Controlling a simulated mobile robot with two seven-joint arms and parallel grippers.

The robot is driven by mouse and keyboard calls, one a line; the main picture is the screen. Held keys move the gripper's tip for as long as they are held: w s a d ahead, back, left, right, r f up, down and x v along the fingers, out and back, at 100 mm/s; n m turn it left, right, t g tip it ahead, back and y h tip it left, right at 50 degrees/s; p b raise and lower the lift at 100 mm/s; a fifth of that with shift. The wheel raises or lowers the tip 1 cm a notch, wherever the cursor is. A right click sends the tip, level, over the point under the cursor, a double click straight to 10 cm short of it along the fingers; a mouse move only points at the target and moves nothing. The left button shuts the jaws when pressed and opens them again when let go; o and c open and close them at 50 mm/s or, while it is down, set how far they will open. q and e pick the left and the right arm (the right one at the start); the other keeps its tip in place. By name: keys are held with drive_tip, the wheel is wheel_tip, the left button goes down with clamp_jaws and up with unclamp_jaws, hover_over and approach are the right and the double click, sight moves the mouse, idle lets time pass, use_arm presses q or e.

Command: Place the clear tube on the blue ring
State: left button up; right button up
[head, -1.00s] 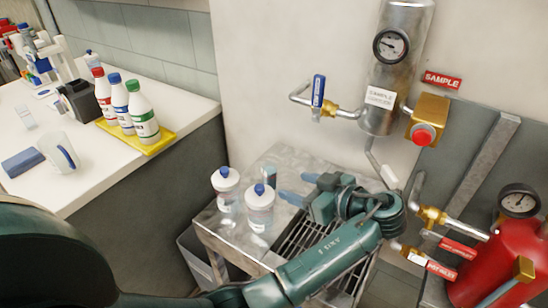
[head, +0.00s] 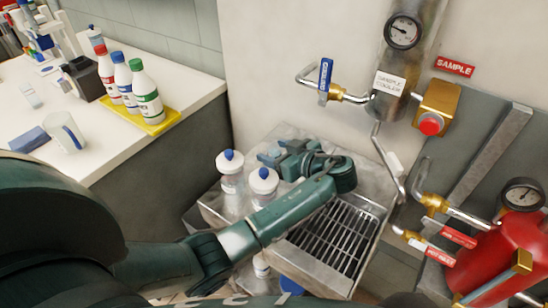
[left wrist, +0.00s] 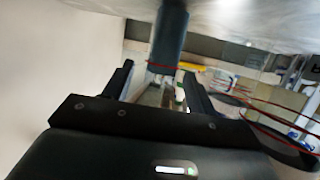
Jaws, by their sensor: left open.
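My left gripper (head: 268,155) is open over the back of the steel cart, its fingers pointing left, behind two white-labelled bottles with blue caps. In the left wrist view the gripper (left wrist: 160,85) shows a dark blue-grey, see-through-looking cylinder (left wrist: 169,42), likely the clear tube, in line with the gap between its fingers. That view looks upside down, so the cylinder seems to stand on the metal top. Whether the fingers touch it I cannot tell. In the head view the gripper hides the tube. I cannot make out the blue ring for sure. My right gripper is out of view.
The two bottles (head: 230,170) (head: 264,187) stand close to my left forearm. The cart's slatted grate (head: 335,240) is bare. A sample cooler (head: 392,90) with a blue-handled valve and red button is on the wall. A red cylinder (head: 510,250) stands at right.

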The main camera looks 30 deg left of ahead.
use_arm(q)
drive_tip(key=shift+x, duration=1.45)
drive_tip(key=shift+c, duration=0.4)
drive_tip(key=c, duration=1.1)
drive_tip(key=shift+r, duration=0.1)
